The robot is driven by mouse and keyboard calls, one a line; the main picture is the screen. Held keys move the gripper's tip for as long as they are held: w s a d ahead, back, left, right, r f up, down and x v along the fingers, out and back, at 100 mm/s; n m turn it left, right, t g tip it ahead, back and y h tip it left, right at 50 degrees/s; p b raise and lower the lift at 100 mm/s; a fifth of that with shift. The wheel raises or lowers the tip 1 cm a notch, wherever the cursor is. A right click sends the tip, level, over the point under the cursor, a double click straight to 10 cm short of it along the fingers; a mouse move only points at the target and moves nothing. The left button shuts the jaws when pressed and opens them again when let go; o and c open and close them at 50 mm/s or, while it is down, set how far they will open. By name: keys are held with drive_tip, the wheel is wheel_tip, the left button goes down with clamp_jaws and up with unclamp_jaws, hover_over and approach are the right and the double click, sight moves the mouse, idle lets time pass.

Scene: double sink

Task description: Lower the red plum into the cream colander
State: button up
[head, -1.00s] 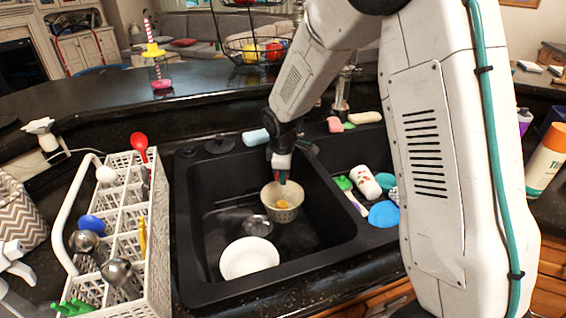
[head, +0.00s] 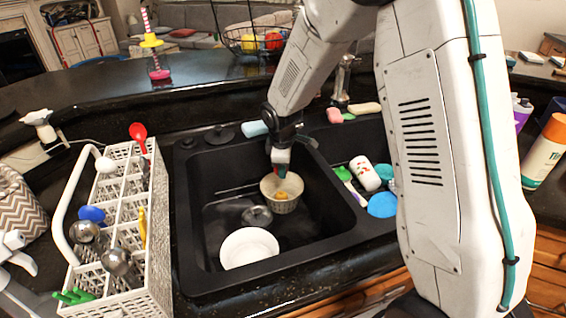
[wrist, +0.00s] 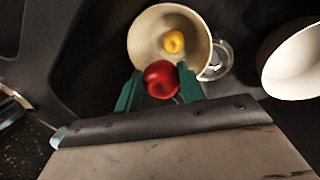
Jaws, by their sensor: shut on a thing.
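The red plum (wrist: 161,79) is held between the green fingers of my gripper (wrist: 160,86) in the wrist view. In the head view my gripper (head: 281,172) points down at the far side of the cream colander (head: 283,207), its tips about level with the rim. The colander stands in the left basin and also shows in the wrist view (wrist: 143,40), with a yellow fruit (wrist: 173,42) inside. The plum overlaps the colander's near rim in the wrist view. I cannot tell its exact height above the rim. In the head view the plum is hard to make out.
A white cutlery rack (head: 155,245) stands left of the sink. The right basin holds a white-and-red cup (head: 364,173) and a blue disc (head: 382,205).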

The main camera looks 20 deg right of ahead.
drive_tip(key=shift+s+a+f+x, duration=0.15)
drive_tip(key=shift+s+x, duration=0.1)
drive_tip(key=shift+x, duration=0.95)
drive_tip(key=shift+s+a+x, duration=0.1)
drive_tip(key=shift+s+x, duration=0.15)
drive_tip(key=shift+x, duration=1)
drive_tip(key=shift+s+a+f+x, duration=0.15)
drive_tip(key=shift+s+x, duration=0.1)
drive_tip(key=shift+x, duration=0.95)
drive_tip(key=shift+f, duration=0.4)
drive_tip(key=o, duration=1)
